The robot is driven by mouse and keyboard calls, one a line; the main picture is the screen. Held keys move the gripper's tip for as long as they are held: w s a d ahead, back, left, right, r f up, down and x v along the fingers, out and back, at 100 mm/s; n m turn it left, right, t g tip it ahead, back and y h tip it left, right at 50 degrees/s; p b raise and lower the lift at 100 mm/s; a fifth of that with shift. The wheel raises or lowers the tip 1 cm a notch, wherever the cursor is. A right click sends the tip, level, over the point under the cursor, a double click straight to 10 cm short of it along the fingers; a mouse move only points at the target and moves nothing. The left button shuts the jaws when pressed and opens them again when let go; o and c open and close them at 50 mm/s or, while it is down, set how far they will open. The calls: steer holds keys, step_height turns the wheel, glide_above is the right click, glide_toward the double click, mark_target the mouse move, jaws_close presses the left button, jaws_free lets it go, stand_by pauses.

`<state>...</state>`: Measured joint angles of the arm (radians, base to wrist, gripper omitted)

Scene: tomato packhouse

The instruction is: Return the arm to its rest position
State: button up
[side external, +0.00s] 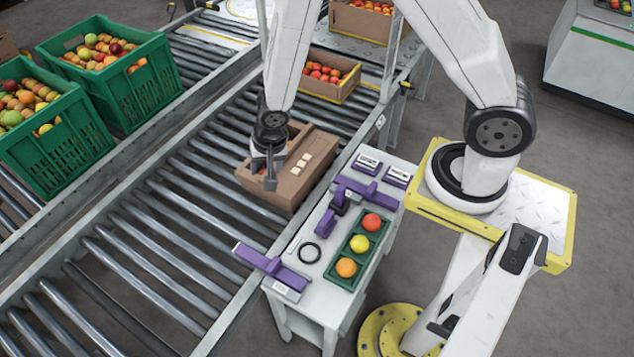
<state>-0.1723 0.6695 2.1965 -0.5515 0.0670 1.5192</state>
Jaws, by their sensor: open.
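From this angle I cannot tell whether the fingers touch the box. The box has several small pale labels on top. My arm reaches up and over from its yellow-edged mount at the right, with the elbow out of the top of the picture.
A white side table (318,297) holds a green tray (331,274) with three fruits, purple fixtures (272,267) and a black ring (310,253). Green crates (135,93) of fruit stand at the upper left. An open carton (345,89) of tomatoes sits behind the box. The near rollers are clear.

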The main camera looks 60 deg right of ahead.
steer(key=s+d+r+n, duration=0.3)
steer(key=s+r+n, duration=0.1)
steer(key=r, duration=0.3)
steer(key=s+d+r+n, duration=0.3)
steer(key=s+r+n, duration=0.2)
steer(key=r, duration=0.1)
steer(key=shift+s+r, duration=0.15)
steer(key=shift+r, duration=0.25)
